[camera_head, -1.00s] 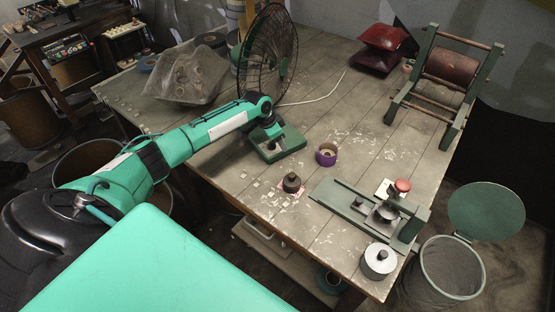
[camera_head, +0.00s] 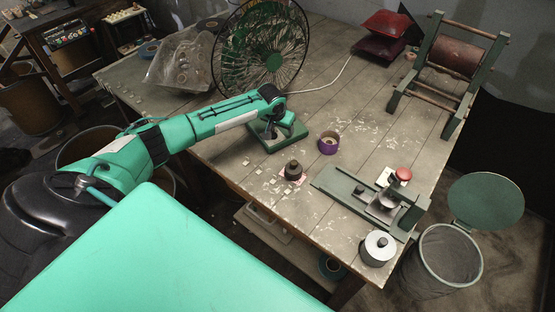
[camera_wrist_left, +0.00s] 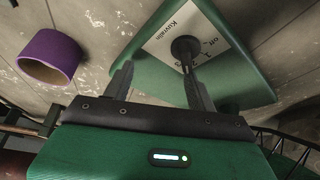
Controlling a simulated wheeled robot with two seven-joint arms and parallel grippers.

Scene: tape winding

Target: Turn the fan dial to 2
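The fan (camera_head: 262,50) stands on the table, with a round wire cage and a green hub. Its green base (camera_head: 294,137) is partly covered by my left gripper (camera_head: 270,131). In the left wrist view the base (camera_wrist_left: 245,85) carries a white plate (camera_wrist_left: 168,40) printed with "off", "1" and further marks partly hidden. The black dial knob (camera_wrist_left: 185,46) sits on this plate. My left gripper (camera_wrist_left: 158,82) is open, its fingers apart, with the knob beyond the tips and closer to the right finger. I cannot tell the dial's setting. My right gripper is not in view.
A purple tape roll (camera_head: 328,143) stands near the base. A plastic bag (camera_head: 180,62) lies left of the fan.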

